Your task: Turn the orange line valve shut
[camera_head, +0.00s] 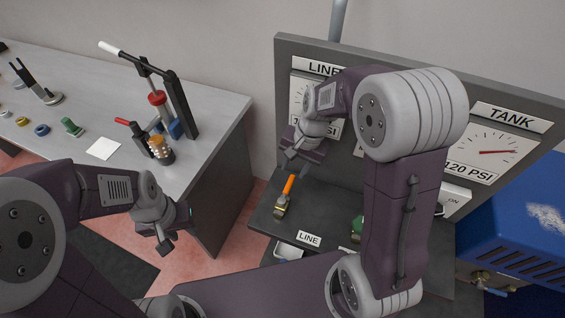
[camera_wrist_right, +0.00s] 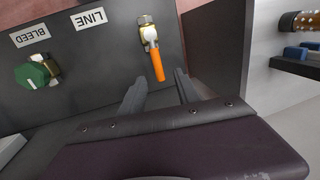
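The orange line valve has a brass body (camera_head: 280,208) and a lever handle (camera_head: 289,185) in orange and white. It sits on a dark panel shelf (camera_head: 325,205) behind the LINE label (camera_head: 309,239). In the right wrist view the orange handle (camera_wrist_right: 157,65) points toward my gripper. My right gripper (camera_wrist_right: 158,88) is open, with one finger on each side of the handle's end line; I cannot tell whether either touches it. In the head view my right gripper (camera_head: 298,162) is just beyond the handle. My left gripper (camera_head: 172,238) hangs left of the shelf, its fingers partly hidden.
A green BLEED valve (camera_wrist_right: 33,75) is beside the line valve. The LINE gauge (camera_head: 300,95) is partly hidden by my right arm; the TANK gauge (camera_head: 490,150) is clear. A workbench (camera_head: 215,100) with tools stands left, a blue machine (camera_head: 520,225) right.

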